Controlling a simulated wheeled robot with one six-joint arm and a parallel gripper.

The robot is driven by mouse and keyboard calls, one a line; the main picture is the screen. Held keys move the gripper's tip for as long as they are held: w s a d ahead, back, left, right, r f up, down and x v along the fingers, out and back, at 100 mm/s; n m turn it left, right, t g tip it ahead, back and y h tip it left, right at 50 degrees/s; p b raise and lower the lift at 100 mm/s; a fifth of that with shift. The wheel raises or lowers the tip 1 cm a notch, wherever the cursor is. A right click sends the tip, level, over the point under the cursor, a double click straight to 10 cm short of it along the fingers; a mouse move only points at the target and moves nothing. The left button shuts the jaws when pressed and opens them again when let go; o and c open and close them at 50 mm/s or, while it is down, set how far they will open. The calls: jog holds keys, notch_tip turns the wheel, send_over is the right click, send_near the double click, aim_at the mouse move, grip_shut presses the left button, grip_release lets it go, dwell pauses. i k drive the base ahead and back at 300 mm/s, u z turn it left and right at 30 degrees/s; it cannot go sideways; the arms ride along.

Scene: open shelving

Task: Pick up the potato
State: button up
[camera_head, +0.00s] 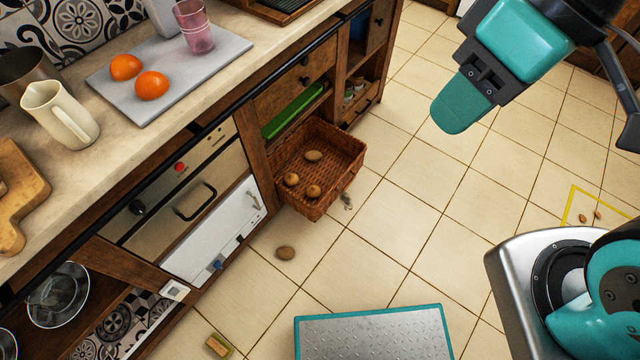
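A brown potato (286,253) lies on the tiled floor in front of the wicker basket (340,178). Three more potato-like brown items lie inside the basket: one toward the back (313,156), one at the left (291,180) and one near the front (313,191). Two small brown items (590,216) lie on the floor at the far right. What seems to be my gripper (462,103), teal with a rounded tip, is at the upper right, well apart from the potatoes. Its opening is not visible, and I see nothing held in it.
The basket juts out from the wooden counter unit. Two oranges (139,77) and a pink glass (194,27) are on a grey board; a cream jug (60,113) stands nearby. A small grey thing (346,201) lies by the basket.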

aim_at(285, 253)
jog(key=u, duration=0.05)
jog(key=k, duration=1)
jog(key=u, duration=0.7)
jog(key=i, duration=0.5)
jog(key=z, duration=0.3)
jog(key=k, duration=0.3)
jog(key=u, duration=0.6)
jog(key=i, duration=0.85)
jog(key=z, duration=0.1)
